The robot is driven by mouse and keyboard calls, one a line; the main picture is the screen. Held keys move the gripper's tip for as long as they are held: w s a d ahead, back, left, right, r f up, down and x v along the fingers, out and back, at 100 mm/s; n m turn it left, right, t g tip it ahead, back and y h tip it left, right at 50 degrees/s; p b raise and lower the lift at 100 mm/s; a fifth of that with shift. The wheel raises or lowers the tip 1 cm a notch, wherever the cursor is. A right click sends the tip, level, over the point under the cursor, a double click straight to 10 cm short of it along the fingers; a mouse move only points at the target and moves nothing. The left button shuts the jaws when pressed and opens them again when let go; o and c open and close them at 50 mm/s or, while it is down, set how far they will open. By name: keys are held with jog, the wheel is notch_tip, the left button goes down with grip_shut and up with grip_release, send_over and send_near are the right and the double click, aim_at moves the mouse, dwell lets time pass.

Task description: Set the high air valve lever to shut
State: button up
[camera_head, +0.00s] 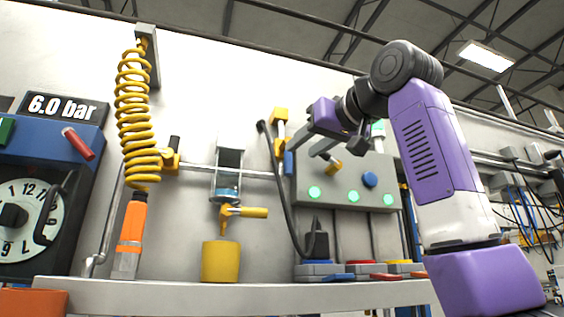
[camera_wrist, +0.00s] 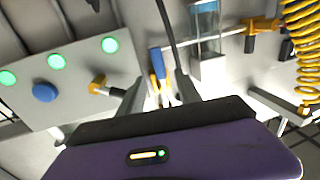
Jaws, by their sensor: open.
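A blue-handled lever (camera_head: 288,162) hangs down from a yellow valve fitting (camera_head: 280,116) on the wall, left of the grey panel. I take it for the high air valve lever. The blue handle (camera_wrist: 156,62) also shows in the wrist view, in line with the gap between my fingers. My gripper (camera_head: 304,148) is open, its fingertips just right of the handle in the head view. In the wrist view my gripper (camera_wrist: 160,82) has a finger on each side of the gap, with yellow parts visible between them. I cannot tell whether either finger touches the lever.
The grey panel (camera_head: 348,168) with green lights and a blue button is close beside my gripper. A black cable (camera_head: 279,190) hangs left of the lever. Left are another yellow valve (camera_head: 172,160), a glass-sided filter (camera_head: 228,172) and a coiled yellow hose (camera_head: 135,115). A shelf (camera_head: 200,293) runs below.

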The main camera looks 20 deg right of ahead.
aim_at(290, 158)
jog(key=w+p, duration=0.1)
jog(key=w, duration=0.2)
jog(key=w+a+p, duration=0.1)
jog(key=w+p, duration=0.1)
jog(key=w, duration=0.1)
jog(key=shift+w+a, duration=0.15)
jog(key=shift+w, duration=0.1)
jog(key=shift+w+a+f+p, duration=0.1)
jog(key=shift+w+f+p, duration=0.15)
jog(key=shift+w, duration=0.4)
grip_shut()
jog(key=shift+r, duration=0.1)
dwell(0.6)
